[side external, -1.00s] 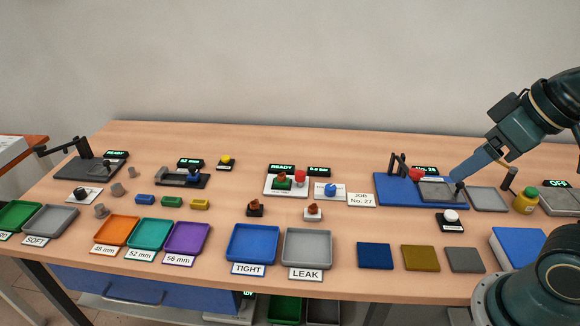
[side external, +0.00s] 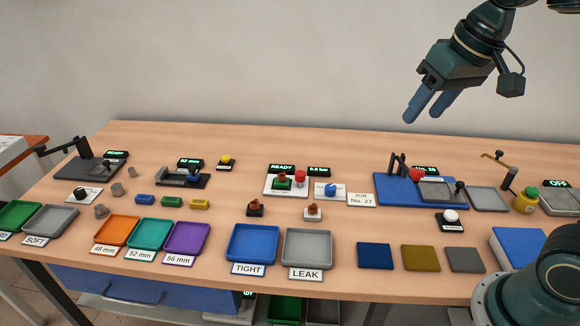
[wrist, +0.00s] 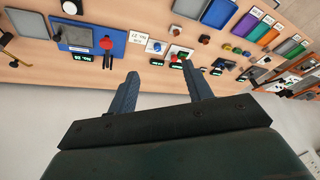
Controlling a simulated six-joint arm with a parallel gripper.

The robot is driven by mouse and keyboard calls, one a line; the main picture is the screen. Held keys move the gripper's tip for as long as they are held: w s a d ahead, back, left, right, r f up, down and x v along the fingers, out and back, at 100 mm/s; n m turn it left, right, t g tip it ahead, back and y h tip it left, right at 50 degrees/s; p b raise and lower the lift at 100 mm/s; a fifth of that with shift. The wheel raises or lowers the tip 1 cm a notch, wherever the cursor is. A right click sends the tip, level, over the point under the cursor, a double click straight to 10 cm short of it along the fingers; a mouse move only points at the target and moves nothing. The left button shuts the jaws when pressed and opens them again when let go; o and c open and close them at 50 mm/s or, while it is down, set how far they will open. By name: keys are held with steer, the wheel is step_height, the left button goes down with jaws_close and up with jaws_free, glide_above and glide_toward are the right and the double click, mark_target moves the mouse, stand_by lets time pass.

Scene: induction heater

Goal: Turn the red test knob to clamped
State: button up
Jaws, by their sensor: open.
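A red knob (side external: 300,176) stands on a white plate beside a green part (side external: 283,182), under a READY display (side external: 282,167). In the wrist view this red knob (wrist: 174,58) is small, just beyond my fingertips. A second red knob-like piece (side external: 416,174) is on the blue board (side external: 385,196) to the right; it also shows in the wrist view (wrist: 106,42). My gripper (side external: 424,117) is open and empty, high above the back of the table, right of the white plate and apart from both red pieces. The knob's markings are too small to read.
A blue knob (side external: 330,190) sits close right of the white plate. Two brown-topped parts (side external: 255,208) (side external: 313,212) stand in front of it. TIGHT (side external: 252,244) and LEAK (side external: 307,249) trays lie nearer the front edge. The air around my gripper is clear.

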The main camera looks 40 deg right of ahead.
steer(key=w+m+g, duration=0.1)
steer(key=w+m, duration=0.1)
steer(key=w, duration=0.8)
steer(key=m+g, duration=0.3)
steer(key=m, duration=0.3)
glide_above(300, 173)
step_height(300, 173, down, 18)
steer(key=shift+w+a+f, duration=0.1)
steer(key=shift+w+f, duration=0.05)
steer(key=shift+f, duration=0.1)
steer(key=f, duration=1.3)
steer(key=shift+s+f, duration=0.2)
steer(key=shift+f, duration=0.1)
steer(key=c, duration=1)
